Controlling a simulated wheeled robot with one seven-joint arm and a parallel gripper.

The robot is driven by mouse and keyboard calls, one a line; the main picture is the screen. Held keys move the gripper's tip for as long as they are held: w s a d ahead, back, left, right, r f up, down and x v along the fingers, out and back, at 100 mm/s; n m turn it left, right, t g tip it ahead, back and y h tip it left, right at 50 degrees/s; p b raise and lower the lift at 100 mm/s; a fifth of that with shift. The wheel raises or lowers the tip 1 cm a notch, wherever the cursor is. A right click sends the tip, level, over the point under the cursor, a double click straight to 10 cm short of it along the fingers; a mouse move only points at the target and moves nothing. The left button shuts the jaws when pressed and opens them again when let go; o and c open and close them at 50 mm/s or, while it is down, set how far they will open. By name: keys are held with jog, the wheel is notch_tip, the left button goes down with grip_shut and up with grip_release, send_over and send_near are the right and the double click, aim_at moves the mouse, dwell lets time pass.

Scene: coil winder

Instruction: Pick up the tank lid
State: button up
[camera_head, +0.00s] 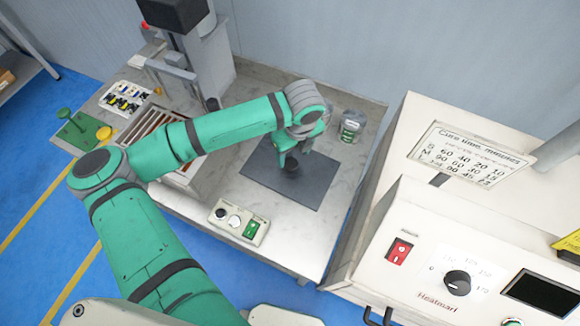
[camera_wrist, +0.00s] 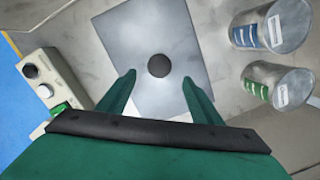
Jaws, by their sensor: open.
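The tank lid (camera_head: 308,192) appears to be the flat dark grey square plate on the bench, with a round black knob (camera_head: 291,167) at its middle. In the wrist view, the plate (camera_wrist: 185,35) looks lighter, and its knob (camera_wrist: 158,65) lies between and slightly beyond my fingertips. My gripper (camera_head: 288,160) is over the middle of the plate, pointing down. In the wrist view, my gripper (camera_wrist: 158,78) is open and empty, one finger on each side of the knob's line. I cannot tell how far the fingertips are above the plate.
Metal cans with a blue label (camera_wrist: 272,27) and a green label (camera_wrist: 277,84) stand right of the plate. A control box (camera_head: 239,222) sits at the bench's front edge. A white oven-like cabinet (camera_head: 440,235) stands at the right. A slatted rack (camera_head: 146,135) is left.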

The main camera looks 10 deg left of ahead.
aim_at(290, 163)
jog(key=shift+w+a+f, duration=0.1)
jog(key=shift+a+f, duration=0.1)
jog(key=shift+f, duration=0.85)
jog(key=shift+w+a+f, duration=0.15)
jog(key=shift+f, duration=0.85)
jog(key=shift+w+a+f, duration=0.1)
jog(key=shift+a+f, duration=0.1)
jog(key=shift+f, duration=0.85)
grip_shut()
